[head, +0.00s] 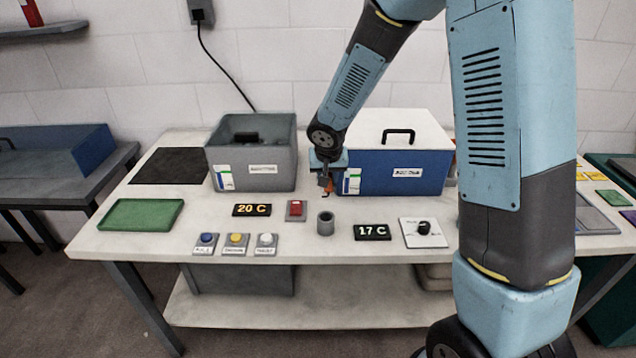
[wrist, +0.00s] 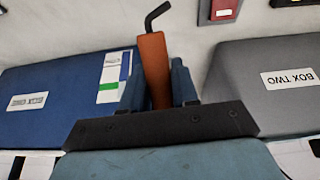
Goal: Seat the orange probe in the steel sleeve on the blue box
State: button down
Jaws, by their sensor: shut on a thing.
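My gripper (head: 326,177) is shut on the orange probe (head: 329,187) in front of the blue box's left end, above the table. In the wrist view the orange probe (wrist: 154,66) stands between the blue fingers (wrist: 158,88), with a bent black tip at its far end. The blue box (head: 392,172) has a white lid with a black handle; it also shows in the wrist view (wrist: 50,100). I see no steel sleeve on the blue box. A short grey hollow cylinder (head: 325,224) stands upright on the table, below and apart from the probe.
A red switch (head: 296,209), two displays (head: 252,210) (head: 372,232), several buttons (head: 235,243) and a knob plate (head: 422,233) lie along the front. A green tray (head: 140,215) is at left.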

jog(key=s+d+r, duration=0.2)
jog(key=s+r, duration=0.3)
jog(key=s, duration=0.4)
jog(key=shift+s, duration=0.3)
jog(key=w+f, duration=0.1)
jog(key=w, duration=0.1)
jog(key=w+a+f, duration=0.1)
jog(key=w, duration=0.2)
jog(key=w+f, duration=0.2)
jog(key=w, duration=0.1)
jog(key=shift+w+a, duration=0.1)
jog(key=shift+a, duration=0.3)
jog(key=w+f, duration=0.1)
jog(key=f, duration=0.1)
jog(key=w+f, duration=0.1)
jog(key=w, duration=0.1)
jog(key=shift+w+a+f, duration=0.25)
jog(key=shift+a+f, duration=0.15)
jog(key=shift+w+f, duration=0.5)
jog(key=shift+f, duration=0.05)
jog(key=x, duration=0.3)
jog(key=shift+a, duration=0.25)
jog(key=shift+f, duration=0.55)
